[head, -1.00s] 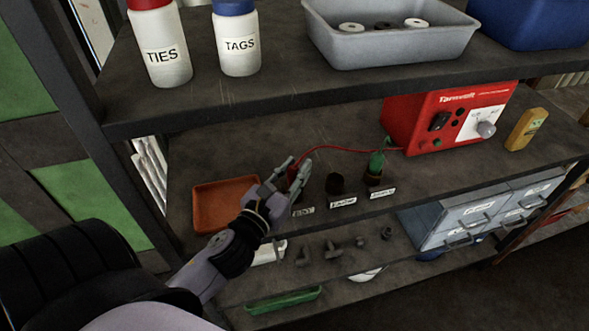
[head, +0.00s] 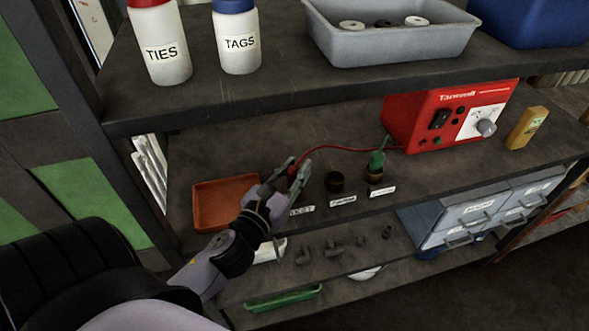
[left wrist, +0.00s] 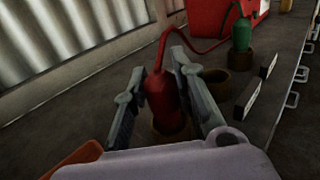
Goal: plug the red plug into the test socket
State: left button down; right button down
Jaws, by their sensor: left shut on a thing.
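The red plug (left wrist: 162,98) is upright between the two fingers of my left gripper (left wrist: 160,82), which is shut on it. A red cable leaves its top. Its lower end is at the brown round test socket (left wrist: 168,135), the leftmost of a row; I cannot tell how deep it sits. In the head view my left gripper (head: 298,168) hides most of the plug and that socket, with a white label (head: 302,211) in front.
An empty round socket (head: 334,182) stands to the right, then one holding a green plug (head: 376,160). The red tester box (head: 410,118) is behind at right, with the cable running to it. An orange tray (head: 212,205) lies left of the gripper. The upper shelf (head: 290,95) overhangs.

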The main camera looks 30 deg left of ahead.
aim_at(290, 178)
pick_arm(q)
jog(key=shift+f, duration=0.3)
jog(key=c, duration=1.6)
grip_release()
jog(key=shift+c, duration=0.2)
jog(key=shift+s+d+b, duration=0.2)
jog(key=shift+s+b, duration=0.8)
jog(key=shift+s, duration=1.85)
jog(key=shift+s+d+b, duration=0.15)
jog(key=shift+s+b, duration=0.55)
jog(key=shift+s, duration=0.65)
jog(key=shift+s+r, duration=0.1)
jog(key=shift+s, duration=0.2)
jog(key=shift+s+d+p, duration=0.1)
jog(key=shift+s+p, duration=0.25)
jog(key=shift+s, duration=0.7)
